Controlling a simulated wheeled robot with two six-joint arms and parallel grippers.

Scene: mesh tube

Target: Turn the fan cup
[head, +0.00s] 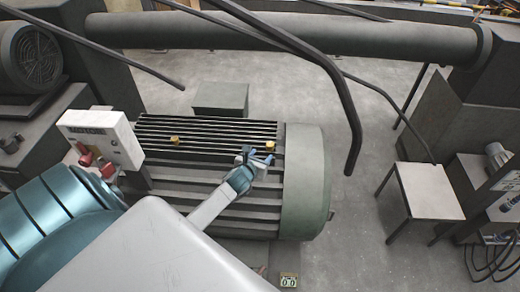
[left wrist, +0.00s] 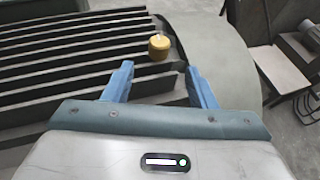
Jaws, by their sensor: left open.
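The motor has a ribbed dark body and a rounded grey-green end cover (head: 307,180). A small yellow cup near this cover is the likely fan cup (left wrist: 159,47); in the head view it shows just beyond my fingers (head: 270,146). A second yellow cup (head: 175,139) sits further left on the ribs. My left gripper (head: 256,155) reaches over the ribs from the lower left. Its blue fingers (left wrist: 160,68) are open and apart. In the left wrist view the cup stands upright beyond the fingertips, between their lines, with nothing gripping it. My right gripper is not seen.
A white control box (head: 102,138) with red knobs stands left of the motor. A dark bent rod (head: 345,95) hangs across the space behind and right of it. A thick pipe (head: 280,32) crosses the back. A small white-topped table (head: 428,190) stands right, with open floor between.

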